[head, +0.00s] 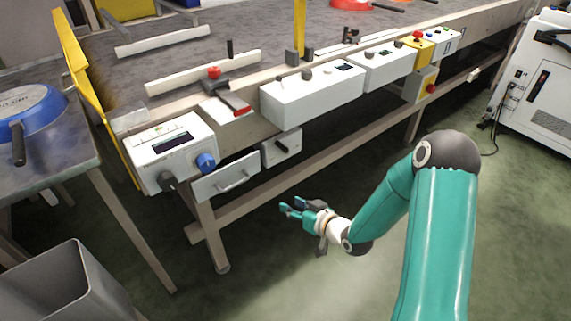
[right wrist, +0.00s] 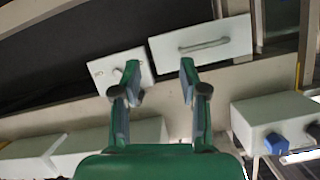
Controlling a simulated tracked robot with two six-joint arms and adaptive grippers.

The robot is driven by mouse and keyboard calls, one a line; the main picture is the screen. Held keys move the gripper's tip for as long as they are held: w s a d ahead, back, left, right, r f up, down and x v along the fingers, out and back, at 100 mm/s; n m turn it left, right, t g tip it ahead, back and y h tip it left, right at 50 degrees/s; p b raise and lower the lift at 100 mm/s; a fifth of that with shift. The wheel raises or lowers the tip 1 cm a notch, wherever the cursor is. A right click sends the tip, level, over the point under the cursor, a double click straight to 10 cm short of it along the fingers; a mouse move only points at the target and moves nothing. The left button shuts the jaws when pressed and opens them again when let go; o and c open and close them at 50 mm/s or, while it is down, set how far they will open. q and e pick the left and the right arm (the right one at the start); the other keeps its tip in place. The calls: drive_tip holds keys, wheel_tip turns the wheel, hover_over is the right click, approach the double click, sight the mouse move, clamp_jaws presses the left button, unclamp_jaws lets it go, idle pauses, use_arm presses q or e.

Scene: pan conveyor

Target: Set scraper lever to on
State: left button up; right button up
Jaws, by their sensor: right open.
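A small white box with a dark lever (head: 281,146) hangs under the conveyor's front edge, left of centre in the head view. In the right wrist view the same box (right wrist: 104,70) is partly behind one of my fingers. I cannot read which one is labelled scraper. My right gripper (head: 291,208) is open and empty, low in front of the conveyor, below the small box and touching nothing visible; it also shows in the right wrist view (right wrist: 160,66). My left gripper is out of view.
A white drawer (head: 226,175) with a handle is left of the lever box. A control box (head: 160,165) with a blue knob is farther left. Long white boxes (head: 312,95) line the conveyor edge. A wooden rail (head: 300,179) runs below. The floor in front is free.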

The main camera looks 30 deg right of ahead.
sight(283, 148)
drive_tip(key=d+r+n+t+b, duration=0.2)
drive_tip(key=d+r+t+b, duration=0.15)
drive_tip(key=d+r, duration=0.4)
use_arm(q)
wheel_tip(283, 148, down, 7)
drive_tip(key=b, duration=0.1)
use_arm(e)
drive_tip(key=shift+t, duration=0.35)
drive_tip(key=w, duration=1)
drive_tip(key=w+a, duration=0.1)
drive_tip(key=w, duration=0.4)
drive_tip(key=shift+w+f, duration=0.2)
drive_tip(key=shift+w, duration=0.1)
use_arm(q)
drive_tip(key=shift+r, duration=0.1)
use_arm(e)
clamp_jaws()
